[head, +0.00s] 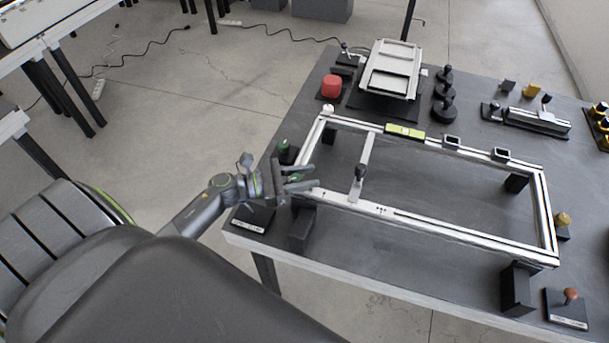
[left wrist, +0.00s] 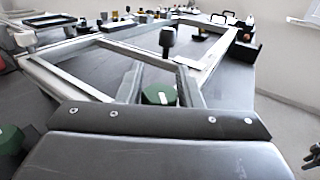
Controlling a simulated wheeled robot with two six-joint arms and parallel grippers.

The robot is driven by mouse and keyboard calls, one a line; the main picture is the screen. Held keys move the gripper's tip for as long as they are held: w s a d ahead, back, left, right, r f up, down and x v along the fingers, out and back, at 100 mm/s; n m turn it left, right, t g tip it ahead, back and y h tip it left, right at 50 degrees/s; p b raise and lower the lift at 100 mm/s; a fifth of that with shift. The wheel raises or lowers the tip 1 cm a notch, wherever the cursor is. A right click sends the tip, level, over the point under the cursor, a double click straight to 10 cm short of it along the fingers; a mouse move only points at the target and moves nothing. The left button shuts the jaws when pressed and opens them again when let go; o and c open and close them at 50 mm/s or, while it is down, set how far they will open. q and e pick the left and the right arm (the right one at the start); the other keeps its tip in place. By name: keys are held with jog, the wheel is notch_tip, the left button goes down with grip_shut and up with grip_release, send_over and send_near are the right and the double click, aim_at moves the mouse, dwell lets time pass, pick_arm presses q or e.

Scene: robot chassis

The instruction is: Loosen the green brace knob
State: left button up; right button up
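A green faceted knob (left wrist: 160,95) shows in the left wrist view, just beyond the dark palm edge and between two pale fingers. My left gripper (head: 303,182) reaches in from the left in the head view, at the near left corner of the pale rectangular frame (head: 448,228). Its fingers are apart, with a gap around the knob in the wrist view, so it looks open. I cannot tell whether a finger touches the knob. In the head view the gripper mostly hides this spot. Another dark green knob (head: 284,147) stands at the table's left edge.
A black knob (head: 360,172) stands upright on the frame's crossbar, close to the right of the gripper. A red cylinder (head: 331,86) and a grey tray (head: 392,68) stand farther back. A dark part at the wrist view's right edge may be my right arm.

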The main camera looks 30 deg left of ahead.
pick_arm(q)
jog(key=c, duration=0.5)
jog(key=shift+w+n+t+y, duration=0.1)
jog(key=shift+n+t+y, duration=0.9)
jog(key=shift+y, duration=0.2)
jog(key=shift+w+a+n+t+y, duration=0.1)
jog(key=shift+a+n+t+y, duration=0.1)
jog(key=shift+n+t+y, duration=0.6)
jog(key=shift+w+a+n+t+y, duration=0.15)
jog(key=shift+n+y, duration=0.45)
jog(key=shift+y, duration=0.6)
jog(key=shift+s, duration=0.1)
jog(key=o, duration=1)
jog(key=shift+c, duration=0.2)
